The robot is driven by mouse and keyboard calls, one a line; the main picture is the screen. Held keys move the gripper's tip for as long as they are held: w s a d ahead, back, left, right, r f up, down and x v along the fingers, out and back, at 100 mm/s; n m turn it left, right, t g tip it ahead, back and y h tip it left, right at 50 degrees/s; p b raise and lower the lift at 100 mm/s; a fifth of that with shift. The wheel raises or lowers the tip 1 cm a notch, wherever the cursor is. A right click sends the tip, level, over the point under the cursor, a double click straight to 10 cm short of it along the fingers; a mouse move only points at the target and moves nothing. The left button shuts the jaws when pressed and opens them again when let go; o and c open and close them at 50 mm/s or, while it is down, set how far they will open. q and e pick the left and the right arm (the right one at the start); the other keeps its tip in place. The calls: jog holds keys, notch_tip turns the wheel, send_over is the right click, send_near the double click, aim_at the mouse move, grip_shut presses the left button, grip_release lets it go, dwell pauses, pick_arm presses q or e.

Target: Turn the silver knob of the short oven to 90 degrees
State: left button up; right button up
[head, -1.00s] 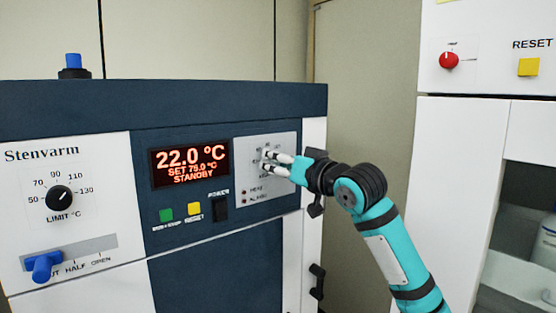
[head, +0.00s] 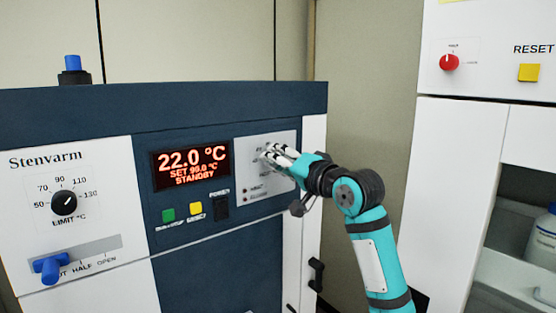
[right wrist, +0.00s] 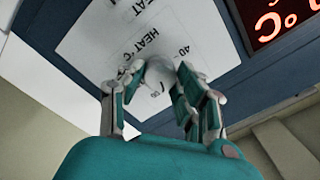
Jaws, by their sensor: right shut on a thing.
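The short oven (head: 100,115), labelled Stenvarm, has a dark blue front. Its display (head: 190,166) reads 22.0 °C, SET 90.0 °C, STANDBY. My right gripper (head: 272,154) is at the grey panel (head: 282,139) right of the display, its fingers covering the knob in the head view. In the right wrist view, the silver knob (right wrist: 160,73) sits between the two fingers (right wrist: 156,92), which are shut on it. The panel is marked HEAT °C; most scale numbers and the knob's pointer are hidden. My left gripper is not in view.
A black LIMIT dial (head: 64,202) and a blue slide handle (head: 50,267) are on the oven's left. Green (head: 168,215) and yellow (head: 195,208) buttons and a black power switch (head: 221,208) sit below the display. A white cabinet (head: 455,150) stands at right.

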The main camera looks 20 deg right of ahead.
dwell(0.4)
jog(key=o, duration=1.1)
jog(key=shift+o, duration=0.2)
jog(key=v, duration=1.2)
